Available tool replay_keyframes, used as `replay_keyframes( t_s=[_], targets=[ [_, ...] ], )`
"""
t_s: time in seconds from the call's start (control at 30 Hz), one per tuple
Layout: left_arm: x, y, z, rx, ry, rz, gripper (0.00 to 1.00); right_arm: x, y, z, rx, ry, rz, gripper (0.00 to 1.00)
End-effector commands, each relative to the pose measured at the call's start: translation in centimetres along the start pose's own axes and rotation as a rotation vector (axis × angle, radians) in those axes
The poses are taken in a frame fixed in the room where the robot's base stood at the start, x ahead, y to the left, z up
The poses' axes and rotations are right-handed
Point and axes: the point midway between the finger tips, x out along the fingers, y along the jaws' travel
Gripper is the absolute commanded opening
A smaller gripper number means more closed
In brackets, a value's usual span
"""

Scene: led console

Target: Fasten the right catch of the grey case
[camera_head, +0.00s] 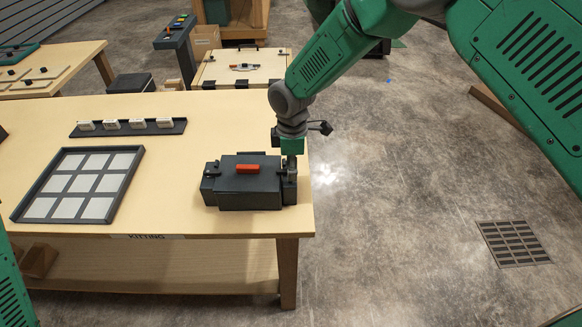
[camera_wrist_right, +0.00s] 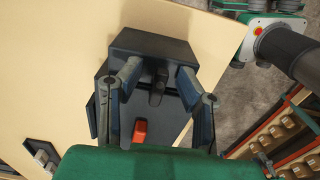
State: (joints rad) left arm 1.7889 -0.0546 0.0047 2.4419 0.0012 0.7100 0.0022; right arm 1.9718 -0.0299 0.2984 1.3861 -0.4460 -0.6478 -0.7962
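The grey case (camera_head: 235,196) sits closed-looking at the right front of the kitting table, with a red handle (camera_head: 247,169) on top. The handle also shows in the wrist view (camera_wrist_right: 140,132). My right gripper (camera_head: 291,176) points down at the case's right end. In the wrist view its two fingers (camera_wrist_right: 158,82) are spread apart over that end. A dark catch-like piece (camera_wrist_right: 157,90) shows between them; I cannot tell whether they touch it or whether it is fastened. A smaller dark part (camera_head: 211,170) is at the case's left end. My left gripper is out of view.
A dark tray with light squares (camera_head: 46,207) lies on the table left of the case. A dark rack with white blocks (camera_head: 128,130) stands behind. The table's right edge is close to the case, with open floor (camera_head: 390,200) beyond.

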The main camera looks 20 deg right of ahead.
Motion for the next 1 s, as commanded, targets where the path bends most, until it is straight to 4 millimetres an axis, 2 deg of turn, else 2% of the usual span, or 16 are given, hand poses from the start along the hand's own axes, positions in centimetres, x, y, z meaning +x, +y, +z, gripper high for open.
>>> replay_keyframes(
  t_s=[0.17,0.4,0.6,0.77,1.0],
  targets=[
    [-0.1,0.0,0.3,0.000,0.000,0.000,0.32,-1.8,0.1,-0.1,0.000,0.001,0.002,0.32],
    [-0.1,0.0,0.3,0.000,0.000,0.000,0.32,-6.8,0.3,-0.1,0.001,0.001,0.001,0.32],
    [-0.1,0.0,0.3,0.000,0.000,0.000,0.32,-10.2,0.3,-0.1,0.000,0.000,-0.002,0.32],
    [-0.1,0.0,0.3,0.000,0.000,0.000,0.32,-11.4,0.3,-0.1,0.000,-0.001,-0.005,0.32],
    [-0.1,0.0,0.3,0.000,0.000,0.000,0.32,-11.6,0.3,-0.1,0.000,-0.001,-0.005,0.32]
  ],
)
